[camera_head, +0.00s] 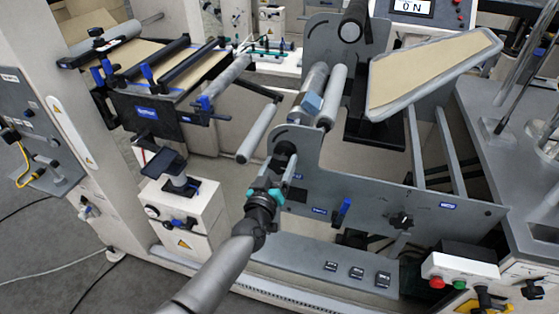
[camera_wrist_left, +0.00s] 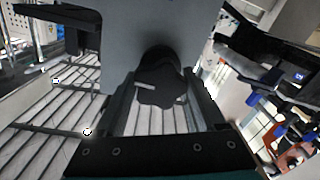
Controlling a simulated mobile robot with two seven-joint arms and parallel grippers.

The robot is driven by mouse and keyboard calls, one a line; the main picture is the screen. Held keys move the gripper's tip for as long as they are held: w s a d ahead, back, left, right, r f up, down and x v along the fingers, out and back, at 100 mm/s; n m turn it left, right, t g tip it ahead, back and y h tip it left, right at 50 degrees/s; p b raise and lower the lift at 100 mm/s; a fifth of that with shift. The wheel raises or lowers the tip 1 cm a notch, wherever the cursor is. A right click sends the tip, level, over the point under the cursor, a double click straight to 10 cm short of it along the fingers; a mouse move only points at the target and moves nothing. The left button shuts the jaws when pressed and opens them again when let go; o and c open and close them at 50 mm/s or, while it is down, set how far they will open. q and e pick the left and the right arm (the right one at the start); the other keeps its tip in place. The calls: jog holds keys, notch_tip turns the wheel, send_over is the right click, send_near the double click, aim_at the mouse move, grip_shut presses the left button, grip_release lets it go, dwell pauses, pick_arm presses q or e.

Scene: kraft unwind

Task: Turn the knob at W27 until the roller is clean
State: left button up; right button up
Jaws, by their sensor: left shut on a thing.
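My left gripper (camera_head: 282,168) reaches the upper left corner of the grey side plate (camera_head: 350,185) and is shut on a black lobed knob there. In the left wrist view the knob (camera_wrist_left: 160,84), with a pale line on its face, sits between the two fingers. Its label is not readable, so I cannot confirm W27. Two rollers lie above the plate: a silver roller (camera_head: 313,82) and a paler roller (camera_head: 334,92). A light blue block (camera_head: 312,103) rests against them. I cannot tell how clean the rollers are. My right gripper is not in view.
A blue lever (camera_head: 341,211) and another black knob (camera_head: 401,221) stick out from the plate to the right. A tilted tray (camera_head: 381,106) with a brown sheet stands behind. A control box (camera_head: 461,266) with red and green buttons is at lower right.

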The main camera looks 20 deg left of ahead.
pick_arm(q)
jog(key=shift+m+p, duration=0.35)
jog(key=shift+m, duration=0.65)
jog(key=m+p, duration=0.2)
jog(key=m, duration=0.2)
jog(key=m+p, duration=0.1)
jog(key=m, duration=0.4)
jog(key=shift+m+p, duration=0.35)
jog(key=shift+m, duration=0.05)
jog(key=o, duration=1.3)
jog(key=s+p, duration=0.3)
jog(key=s, duration=0.2)
jog(key=shift+s+a+r, duration=0.1)
jog(key=shift+s, duration=0.15)
jog(key=shift+s+p, duration=0.55)
jog(key=shift+s, duration=0.25)
